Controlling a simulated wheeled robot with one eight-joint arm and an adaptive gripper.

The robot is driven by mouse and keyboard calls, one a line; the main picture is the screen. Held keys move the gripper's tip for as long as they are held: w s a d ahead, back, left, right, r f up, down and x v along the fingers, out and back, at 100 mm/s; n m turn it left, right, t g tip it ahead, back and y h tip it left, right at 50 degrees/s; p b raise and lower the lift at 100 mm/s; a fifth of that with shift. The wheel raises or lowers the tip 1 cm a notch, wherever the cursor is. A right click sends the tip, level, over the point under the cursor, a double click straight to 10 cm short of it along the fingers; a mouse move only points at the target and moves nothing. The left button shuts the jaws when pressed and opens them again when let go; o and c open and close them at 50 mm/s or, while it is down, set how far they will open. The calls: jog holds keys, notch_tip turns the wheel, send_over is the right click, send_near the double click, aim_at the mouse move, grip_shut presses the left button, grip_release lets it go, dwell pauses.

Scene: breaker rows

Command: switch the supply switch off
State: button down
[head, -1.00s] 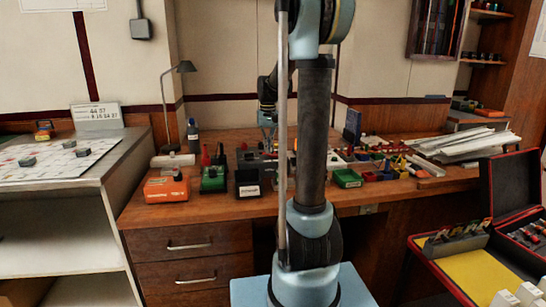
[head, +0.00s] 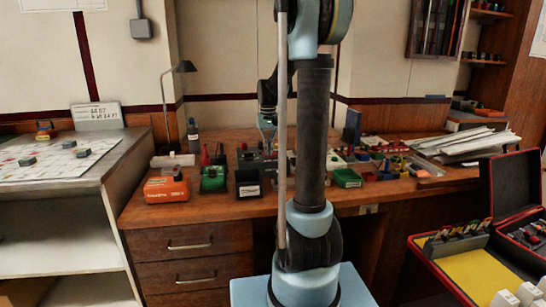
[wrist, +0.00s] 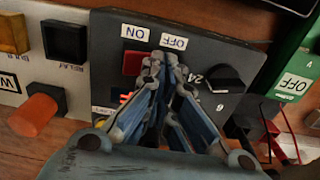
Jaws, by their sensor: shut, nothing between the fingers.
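In the wrist view, a dark supply panel (wrist: 205,45) carries ON and OFF labels along its upper edge. The red supply switch (wrist: 132,62) shows below the ON label. My gripper (wrist: 158,60) is shut and empty, its tips just right of the visible red part, below the OFF label. The fingers hide the rest of the switch, and I cannot tell whether they touch it. In the head view my gripper (head: 268,128) is over the back of the bench, among the devices; the switch is too small to make out there.
A black knob (wrist: 225,78) sits right of my fingers on the panel. An orange knob (wrist: 37,115) and a black button (wrist: 65,40) are on the left. A green module (wrist: 294,80) and thin wires are on the right. The bench (head: 225,208) is clear along its front edge.

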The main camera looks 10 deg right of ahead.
jog(key=shift+r, duration=3.45)
jog(key=shift+s, duration=0.15)
jog(key=shift+t, duration=0.8)
jog(key=s+f, duration=0.3)
jog(key=s, duration=0.6)
jog(key=s+f, duration=0.3)
jog(key=s, duration=0.5)
jog(key=s+f, duration=0.3)
jog(key=s, duration=0.6)
jog(key=shift+s+d, duration=0.35)
jog(key=s+f, duration=0.7)
jog(key=f, duration=0.1)
jog(key=shift+s+t, duration=0.3)
jog(key=shift+s, duration=0.1)
